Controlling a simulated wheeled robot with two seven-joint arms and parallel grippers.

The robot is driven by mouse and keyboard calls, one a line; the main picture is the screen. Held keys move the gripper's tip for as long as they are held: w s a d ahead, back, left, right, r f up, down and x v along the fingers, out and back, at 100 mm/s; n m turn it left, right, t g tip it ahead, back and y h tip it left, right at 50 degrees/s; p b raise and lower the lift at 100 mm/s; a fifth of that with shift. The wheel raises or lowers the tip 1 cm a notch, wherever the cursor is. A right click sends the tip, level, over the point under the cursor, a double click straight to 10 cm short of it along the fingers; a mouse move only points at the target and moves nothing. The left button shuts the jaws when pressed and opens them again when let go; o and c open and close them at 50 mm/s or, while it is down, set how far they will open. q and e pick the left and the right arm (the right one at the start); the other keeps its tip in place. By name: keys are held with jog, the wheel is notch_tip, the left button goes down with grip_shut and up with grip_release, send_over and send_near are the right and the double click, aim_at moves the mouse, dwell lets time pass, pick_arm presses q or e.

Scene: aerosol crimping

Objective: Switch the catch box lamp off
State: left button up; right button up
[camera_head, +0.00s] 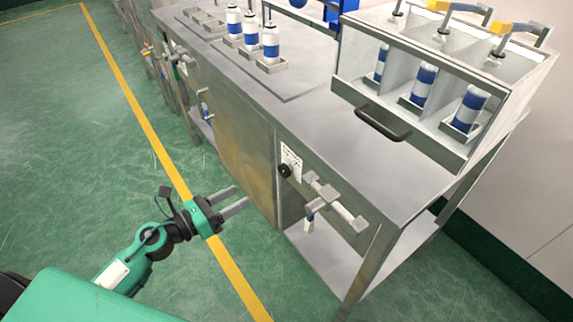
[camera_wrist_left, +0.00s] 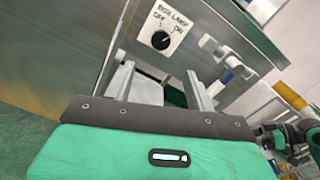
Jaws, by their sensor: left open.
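The box lamp switch is a black rotary knob (camera_wrist_left: 160,40) on a white plate marked BOX LAMP, OFF and ON. In the left wrist view its pointer seems turned toward ON, but the mark is small. In the head view the knob (camera_head: 285,170) is on the front of the steel bench. My left gripper (camera_head: 243,198) is open and empty, apart from the knob, to its left and lower in the head view. In the left wrist view its fingers (camera_wrist_left: 157,72) stand apart below the plate. The catch box (camera_head: 400,130) stands on the bench's right end. My right gripper is not seen.
A metal valve-like fitting (camera_head: 325,192) sticks out just right of the knob. The steel bench (camera_head: 300,100) carries several blue-and-white cans (camera_head: 270,45) in holders. Open green floor (camera_head: 80,150) with a yellow line lies left of the bench.

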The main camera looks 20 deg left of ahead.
pick_arm(q)
jog(key=p, duration=0.2)
send_near(282, 173)
jog(key=p+x, duration=0.1)
jog(key=x, duration=0.8)
jog(key=shift+d+r, duration=0.1)
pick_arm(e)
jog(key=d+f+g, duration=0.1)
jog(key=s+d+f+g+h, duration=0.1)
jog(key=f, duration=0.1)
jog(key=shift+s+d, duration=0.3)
pick_arm(q)
jog(key=c, duration=1)
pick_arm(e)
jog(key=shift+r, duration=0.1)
